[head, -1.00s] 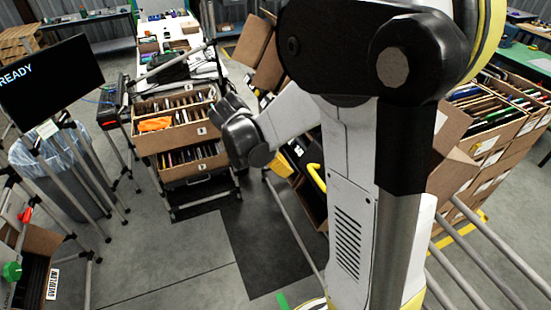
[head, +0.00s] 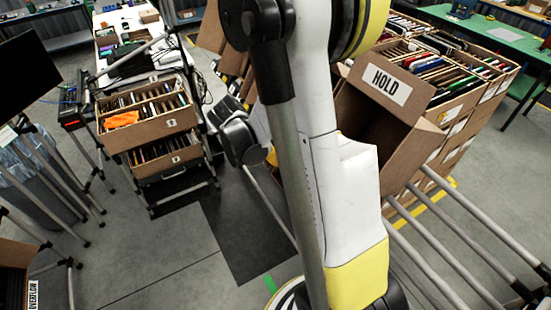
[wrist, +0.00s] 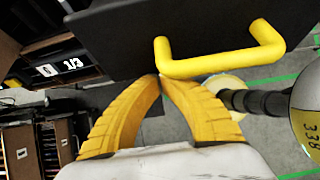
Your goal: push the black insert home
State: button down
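The black insert (wrist: 130,30) fills the top of the wrist view as a dark panel with a bent yellow handle (wrist: 220,62) on its near face. My gripper (wrist: 160,77) has two yellow ridged fingers whose tips come together just below the handle's left end, with nothing visible between them. The fingertips are at or very near the insert's lower edge; I cannot tell whether they touch it. In the head view my arm hides the insert and the fingers.
Left of my arm stands a rack of cartons with folders (head: 150,122). A tilted carton marked HOLD (head: 386,80) opens at right, above metal rails (head: 450,235). Stacked cartons (head: 470,85) stand behind it. The grey floor at lower left centre is clear.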

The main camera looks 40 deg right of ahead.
jog(key=s+d+f+b, duration=0.1)
jog(key=d+f+b, duration=0.1)
jog(key=d, duration=0.2)
jog(key=s+d+f+b, duration=0.1)
jog(key=d+f+b, duration=0.1)
jog(key=d+b, duration=0.1)
jog(key=d+f+b, duration=0.2)
jog(key=d, duration=0.2)
jog(key=shift+s+d+f, duration=0.4)
jog(key=shift+d, duration=0.3)
jog(key=shift+a+r, duration=0.1)
jog(key=shift+a, duration=0.05)
